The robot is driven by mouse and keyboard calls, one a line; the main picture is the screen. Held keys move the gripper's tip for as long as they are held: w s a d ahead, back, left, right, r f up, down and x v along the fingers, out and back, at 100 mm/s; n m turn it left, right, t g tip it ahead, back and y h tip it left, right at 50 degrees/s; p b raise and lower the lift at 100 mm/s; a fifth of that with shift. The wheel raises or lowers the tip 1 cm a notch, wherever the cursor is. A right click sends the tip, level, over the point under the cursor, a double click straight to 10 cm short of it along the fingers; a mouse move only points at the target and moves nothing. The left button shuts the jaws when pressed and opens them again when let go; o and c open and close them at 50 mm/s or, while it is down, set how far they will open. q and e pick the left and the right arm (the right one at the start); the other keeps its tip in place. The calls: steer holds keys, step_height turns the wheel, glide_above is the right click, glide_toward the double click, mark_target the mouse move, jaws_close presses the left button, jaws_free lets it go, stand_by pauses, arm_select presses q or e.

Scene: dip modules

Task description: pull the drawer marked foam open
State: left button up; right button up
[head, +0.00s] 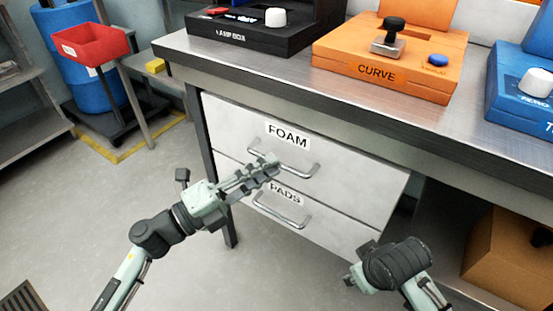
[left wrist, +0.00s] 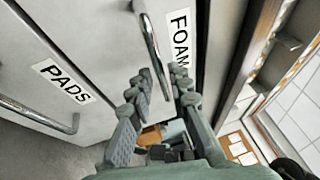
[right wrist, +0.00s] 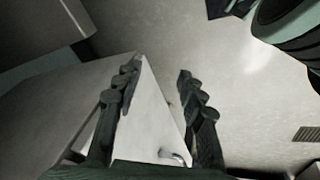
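The drawer marked FOAM (head: 235,119) is the upper of two white fronts under the workbench. It looks flush with the front below. Its metal bar handle (head: 312,170) sits below the FOAM label (head: 288,136); the handle also shows in the left wrist view (left wrist: 151,42). My left gripper (head: 268,166) is at this handle. In the left wrist view, its fingers (left wrist: 164,86) are apart, with the handle's near end between them; contact cannot be told. My right gripper (right wrist: 159,72) is open and empty, low before the drawers; in the head view its wrist hides most of it.
The PADS drawer (head: 330,228) with its own handle is just below. A black module (head: 240,33), an orange CURVE module (head: 385,75) and a blue module (head: 515,105) stand on the bench (head: 210,52). A cardboard box (head: 500,255) is at lower right.

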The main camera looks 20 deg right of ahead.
arm_select(q)
steer(key=shift+x, duration=1.5)
jaws_close()
